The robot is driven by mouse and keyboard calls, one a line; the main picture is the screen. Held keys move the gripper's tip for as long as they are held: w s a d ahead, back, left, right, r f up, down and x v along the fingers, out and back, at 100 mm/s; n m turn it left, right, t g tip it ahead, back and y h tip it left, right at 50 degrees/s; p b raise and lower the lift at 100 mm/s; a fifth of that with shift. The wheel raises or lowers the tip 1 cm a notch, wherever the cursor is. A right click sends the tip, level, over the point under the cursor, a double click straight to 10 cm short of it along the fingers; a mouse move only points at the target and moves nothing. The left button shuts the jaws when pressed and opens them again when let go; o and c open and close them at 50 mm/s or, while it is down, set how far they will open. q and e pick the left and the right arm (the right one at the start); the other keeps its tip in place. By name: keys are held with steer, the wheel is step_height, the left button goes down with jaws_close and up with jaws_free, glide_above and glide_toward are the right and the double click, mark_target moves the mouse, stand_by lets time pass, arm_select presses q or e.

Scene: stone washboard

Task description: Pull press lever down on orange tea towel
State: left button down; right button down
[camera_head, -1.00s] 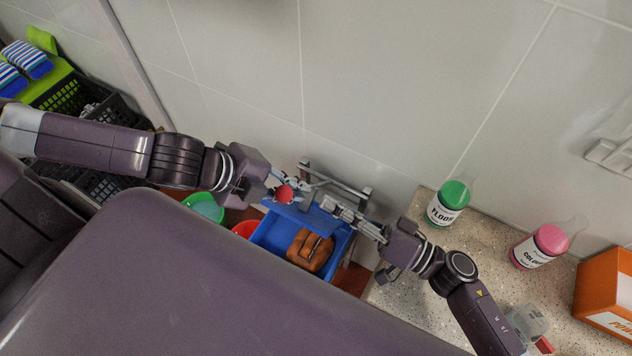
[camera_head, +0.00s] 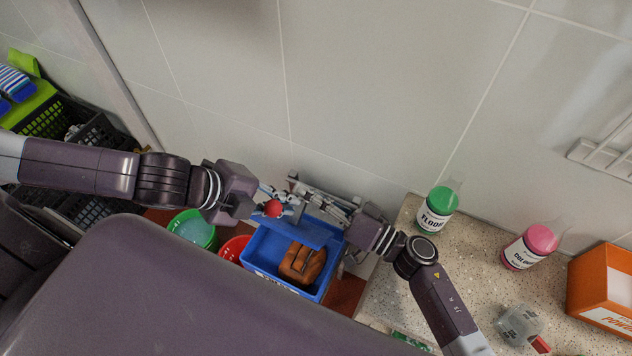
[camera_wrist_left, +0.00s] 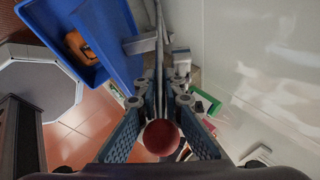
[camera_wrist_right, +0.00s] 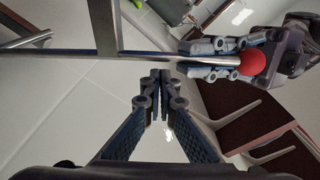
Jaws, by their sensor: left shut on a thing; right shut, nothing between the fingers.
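The press lever is a thin metal rod (camera_wrist_right: 140,57) ending in a red ball knob (camera_head: 273,208). My left gripper (camera_wrist_left: 159,103) is shut on the rod just beside the knob; the knob (camera_wrist_left: 161,137) sits between the finger bases. The orange tea towel (camera_head: 302,263) lies folded in a blue tray (camera_head: 259,252). A blue press plate (camera_head: 300,231) is above the tray's back part, with the towel visible in front of it. My right gripper (camera_wrist_right: 160,74) is shut and empty, close beside the rod in its wrist view. The lever's pivot is hard to make out.
Green (camera_head: 194,232) and red (camera_head: 233,248) bowls stand left of the tray. The tiled wall (camera_head: 350,90) is close behind the press.

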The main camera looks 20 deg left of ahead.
arm_select(q)
steer(key=shift+s+d+r, duration=0.1)
steer(key=shift+s+d, duration=0.05)
steer(key=shift+d, duration=0.05)
arm_select(e)
steer(key=shift+s+d+f, duration=0.1)
steer(key=shift+s+f, duration=0.2)
steer(key=shift+s, duration=0.1)
steer(key=shift+s+f, duration=0.6)
steer(key=shift+s, duration=0.15)
arm_select(q)
steer(key=c, duration=2)
jaws_free()
steer(key=shift+r, duration=0.1)
steer(key=shift+c, duration=0.2)
arm_select(e)
steer(key=shift+f, duration=0.1)
